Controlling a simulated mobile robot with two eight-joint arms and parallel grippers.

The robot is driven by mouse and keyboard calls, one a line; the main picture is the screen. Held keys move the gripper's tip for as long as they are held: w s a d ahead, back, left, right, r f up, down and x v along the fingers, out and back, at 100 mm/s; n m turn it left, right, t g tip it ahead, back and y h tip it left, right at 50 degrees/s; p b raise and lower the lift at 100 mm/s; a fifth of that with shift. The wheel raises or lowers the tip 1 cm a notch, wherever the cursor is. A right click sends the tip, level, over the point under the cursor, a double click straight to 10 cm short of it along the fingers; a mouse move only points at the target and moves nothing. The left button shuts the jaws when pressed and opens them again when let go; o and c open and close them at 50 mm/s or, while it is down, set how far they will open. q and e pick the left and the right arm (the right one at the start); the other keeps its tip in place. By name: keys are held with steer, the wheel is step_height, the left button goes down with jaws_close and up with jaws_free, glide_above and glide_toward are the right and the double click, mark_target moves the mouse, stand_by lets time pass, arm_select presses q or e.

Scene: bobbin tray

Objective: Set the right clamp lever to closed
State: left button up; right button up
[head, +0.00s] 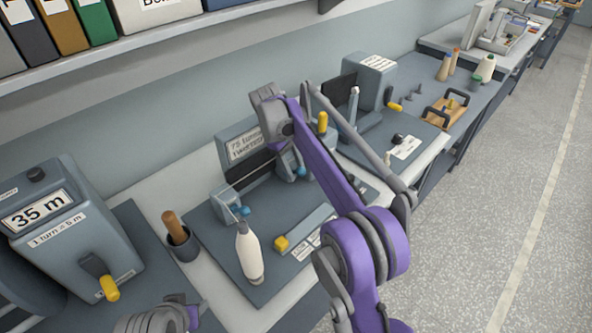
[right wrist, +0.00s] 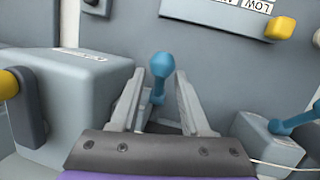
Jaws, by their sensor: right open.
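The right clamp (head: 287,167) is a small grey block on the twist tester's base plate, partly hidden by my right arm. Its lever has a blue knob (head: 301,171). In the right wrist view this blue knob (right wrist: 161,66) stands between the tips of my right gripper (right wrist: 160,82). The fingers are open, one on each side of the lever, with a gap visible around it. The left clamp (head: 224,197) has its own blue-knobbed lever (head: 243,211); it also shows at the right of the wrist view (right wrist: 277,127). Part of my left arm shows low in the head view, without fingers.
A yellow crank knob (head: 322,122) is close beside my right arm. A white thread cone (head: 248,252) and a yellow-ended slider (head: 281,243) are on the base plate's front. A thread runs from the left clamp. The 35 m counter (head: 70,230) stands at left.

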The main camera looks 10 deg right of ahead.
arm_select(q)
steer(key=shift+w+r+p, duration=0.45)
steer(key=shift+w+r, duration=0.05)
steer(key=shift+r, duration=0.3)
arm_select(e)
steer(key=v, duration=0.6)
arm_select(q)
steer(key=shift+s, duration=0.1)
arm_select(e)
steer(key=shift+r, duration=0.1)
